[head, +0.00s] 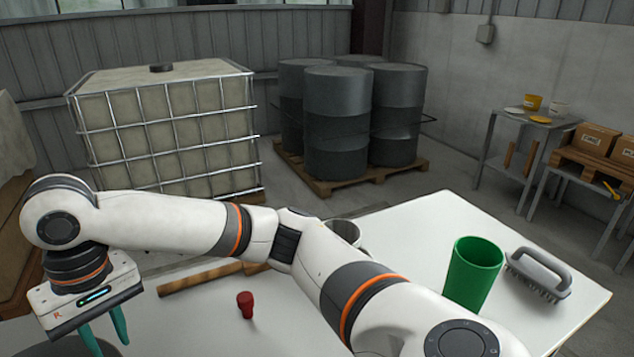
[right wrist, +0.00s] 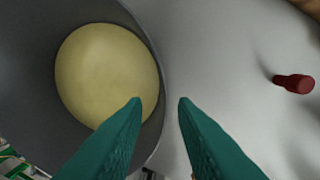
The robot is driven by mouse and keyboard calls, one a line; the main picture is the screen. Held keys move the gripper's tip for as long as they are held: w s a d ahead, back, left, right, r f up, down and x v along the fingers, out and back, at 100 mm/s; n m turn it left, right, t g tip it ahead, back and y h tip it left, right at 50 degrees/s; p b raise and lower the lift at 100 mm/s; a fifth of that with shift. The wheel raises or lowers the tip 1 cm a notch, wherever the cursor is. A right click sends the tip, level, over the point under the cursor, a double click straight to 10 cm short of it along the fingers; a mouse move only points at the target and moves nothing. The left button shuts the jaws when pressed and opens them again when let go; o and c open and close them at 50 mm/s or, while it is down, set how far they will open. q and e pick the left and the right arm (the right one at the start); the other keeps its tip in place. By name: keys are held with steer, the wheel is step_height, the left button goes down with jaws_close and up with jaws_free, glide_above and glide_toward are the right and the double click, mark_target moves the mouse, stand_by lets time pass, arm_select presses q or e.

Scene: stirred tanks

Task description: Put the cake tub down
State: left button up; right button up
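The cake tub is a round grey tub (right wrist: 25,75) with a pale yellow cake (right wrist: 105,75) inside, filling much of the right wrist view's left half. In the head view only a dark grey piece, likely this tub (head: 75,347), shows at the bottom left. My right gripper (right wrist: 160,103) has teal fingers that stand apart, with the tub's right rim between and below the tips. No contact with the wall shows. In the head view the gripper (head: 104,335) points down at the lower left. Whether the tub's base rests on anything is hidden. My left gripper is not in view.
A small red object (head: 245,305) stands on the white table (head: 415,225). A green cup (head: 473,272) and a grey brush (head: 540,272) are on the right. A metal cup (head: 345,232) is partly behind my right arm. A wooden rod (head: 200,280) lies left of centre.

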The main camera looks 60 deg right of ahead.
steer(key=r, duration=0.3)
steer(key=shift+d+r, duration=0.2)
steer(key=shift+r, duration=0.2)
